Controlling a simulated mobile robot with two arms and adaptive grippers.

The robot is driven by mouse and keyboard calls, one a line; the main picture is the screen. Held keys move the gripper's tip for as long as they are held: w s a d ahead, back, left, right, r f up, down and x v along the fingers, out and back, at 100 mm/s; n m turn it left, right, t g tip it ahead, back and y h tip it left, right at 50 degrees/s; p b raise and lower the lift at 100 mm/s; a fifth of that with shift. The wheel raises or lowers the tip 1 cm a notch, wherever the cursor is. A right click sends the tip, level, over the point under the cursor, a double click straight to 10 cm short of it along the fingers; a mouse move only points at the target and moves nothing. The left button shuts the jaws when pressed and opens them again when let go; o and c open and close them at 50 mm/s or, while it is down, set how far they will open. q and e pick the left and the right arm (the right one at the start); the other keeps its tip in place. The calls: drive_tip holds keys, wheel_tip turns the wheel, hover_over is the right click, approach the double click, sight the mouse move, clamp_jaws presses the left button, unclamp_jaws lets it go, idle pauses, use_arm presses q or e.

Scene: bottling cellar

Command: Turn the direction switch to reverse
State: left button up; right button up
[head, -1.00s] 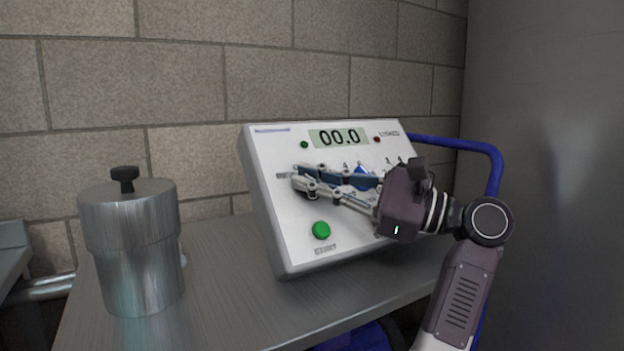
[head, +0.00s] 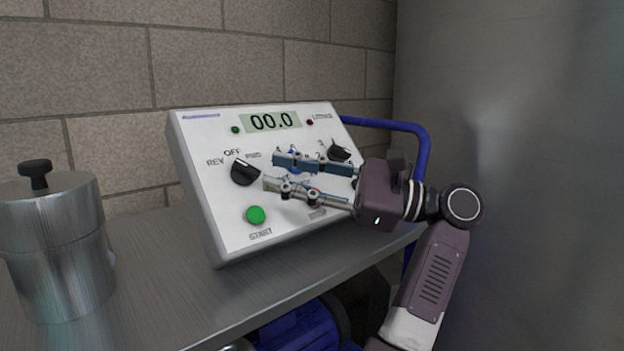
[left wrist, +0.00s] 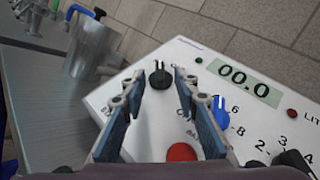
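The direction switch (head: 244,172) is a black knob with a white mark, on the left of the sloping white control panel (head: 210,205). REV and OFF are readable around it in the head view. In the left wrist view the knob (left wrist: 160,78) shows beyond and between my fingertips, its white mark pointing up the picture. I cannot tell for sure which label it meets. My left gripper (head: 272,172) is open and empty, its fingertips just right of the knob and apart from it. My right gripper is not in view.
The panel also bears a green START button (head: 256,215), a red button (left wrist: 181,152), a blue knob (left wrist: 220,112), another black knob (head: 340,152) and a display (head: 270,121) reading 00.0. A metal canister (head: 60,245) stands left. A blue tube (head: 424,155) runs behind right.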

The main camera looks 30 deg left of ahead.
use_arm(q)
drive_tip(key=v, duration=0.5)
drive_tip(key=shift+d, duration=0.1)
idle(0.5)
